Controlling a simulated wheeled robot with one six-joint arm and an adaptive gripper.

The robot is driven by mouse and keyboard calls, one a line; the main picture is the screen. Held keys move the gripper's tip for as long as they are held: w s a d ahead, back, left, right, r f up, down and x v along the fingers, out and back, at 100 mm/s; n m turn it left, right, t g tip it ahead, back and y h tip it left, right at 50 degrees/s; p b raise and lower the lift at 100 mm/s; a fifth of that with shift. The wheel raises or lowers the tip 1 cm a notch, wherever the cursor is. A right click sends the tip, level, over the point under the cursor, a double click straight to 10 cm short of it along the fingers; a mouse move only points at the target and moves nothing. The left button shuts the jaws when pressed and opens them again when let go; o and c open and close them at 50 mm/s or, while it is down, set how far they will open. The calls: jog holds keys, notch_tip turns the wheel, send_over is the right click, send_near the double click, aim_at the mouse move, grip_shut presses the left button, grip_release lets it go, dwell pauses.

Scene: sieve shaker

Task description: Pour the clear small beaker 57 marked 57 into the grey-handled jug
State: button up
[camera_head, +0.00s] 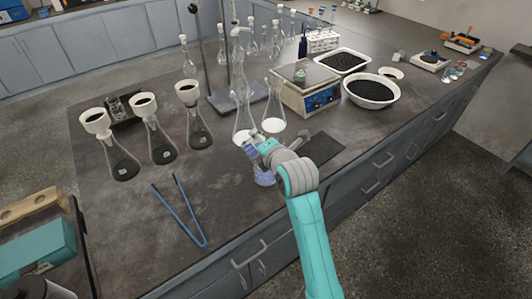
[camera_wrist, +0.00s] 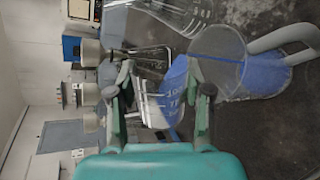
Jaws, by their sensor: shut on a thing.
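My gripper (camera_wrist: 162,98) is shut on the clear small beaker (camera_wrist: 166,112), seen between the fingers with printed marks and blue liquid in it. A 57 mark is not legible. The wrist view is rolled to its side. The jug (camera_wrist: 232,62), clear with a thick grey handle (camera_wrist: 285,38), is just beyond the beaker and holds blue liquid. The beaker overlaps the jug in this view; whether they touch or liquid is flowing, I cannot tell. In the head view my gripper (camera_head: 266,150) is just above the bluish jug (camera_head: 264,178), partly hiding it and the beaker.
Two flasks with white contents (camera_head: 274,124) stand close behind my gripper, beside a balance (camera_head: 305,92). Three flasks with funnels (camera_head: 163,145) stand left. Blue tongs (camera_head: 182,215) lie at the front left. A dark mat (camera_head: 322,148) lies right of the gripper.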

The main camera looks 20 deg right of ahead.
jog(key=shift+f, duration=0.15)
dwell(0.6)
jog(key=shift+r+m+y+p, duration=0.2)
jog(key=shift+m+y+p, duration=0.2)
jog(key=shift+m+y, duration=0.3)
dwell(1.6)
jog(key=shift+d+r+m+g, duration=0.2)
jog(key=shift+m+g, duration=0.1)
jog(key=shift+m, duration=0.3)
dwell(1.4)
